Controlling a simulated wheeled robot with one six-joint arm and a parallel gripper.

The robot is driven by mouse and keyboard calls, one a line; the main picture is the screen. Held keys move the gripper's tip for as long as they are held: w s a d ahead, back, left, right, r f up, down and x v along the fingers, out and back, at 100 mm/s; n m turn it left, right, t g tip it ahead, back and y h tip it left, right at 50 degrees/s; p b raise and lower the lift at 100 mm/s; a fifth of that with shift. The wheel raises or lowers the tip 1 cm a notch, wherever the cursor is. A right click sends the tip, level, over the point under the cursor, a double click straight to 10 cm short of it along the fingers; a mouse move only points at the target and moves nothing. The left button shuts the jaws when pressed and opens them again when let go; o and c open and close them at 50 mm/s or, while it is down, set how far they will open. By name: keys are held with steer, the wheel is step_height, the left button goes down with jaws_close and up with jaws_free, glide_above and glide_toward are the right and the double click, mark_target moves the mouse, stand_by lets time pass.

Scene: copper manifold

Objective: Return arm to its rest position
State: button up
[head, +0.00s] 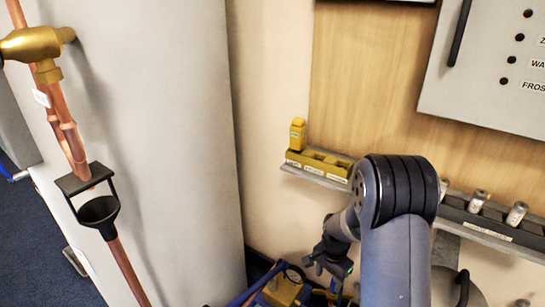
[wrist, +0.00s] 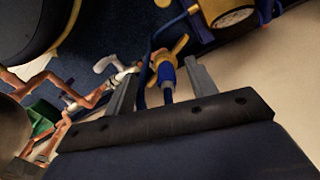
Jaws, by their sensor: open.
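My gripper (head: 330,262) hangs low in the head view, left of my grey arm. It is at the front of the wall, above blue and brass parts at the bottom edge. In the wrist view its two grey fingers (wrist: 161,68) stand apart with nothing gripped between them. A yellow-handled valve with a blue body (wrist: 168,70) shows between the fingers in that view; its distance is hard to judge. My arm hides part of the wall shelves.
A yellow holder (head: 318,162) with one upright yellow piece (head: 297,134) sits on a wall ledge. A dark rack (head: 485,215) holds silver cylinders at right. A gauge (wrist: 235,17) shows in the wrist view.

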steer(key=w+d+m, duration=0.1)
steer(key=d, duration=0.1)
steer(key=w+d+m, duration=0.1)
steer(key=w+m, duration=0.1)
steer(key=shift+d+f+m, duration=0.3)
steer(key=shift+d+f, duration=0.05)
steer(key=shift+f, duration=0.05)
steer(key=shift+f+b, duration=0.4)
steer(key=shift+f, duration=0.15)
steer(key=shift+s+a, duration=0.1)
steer(key=shift+s, duration=0.05)
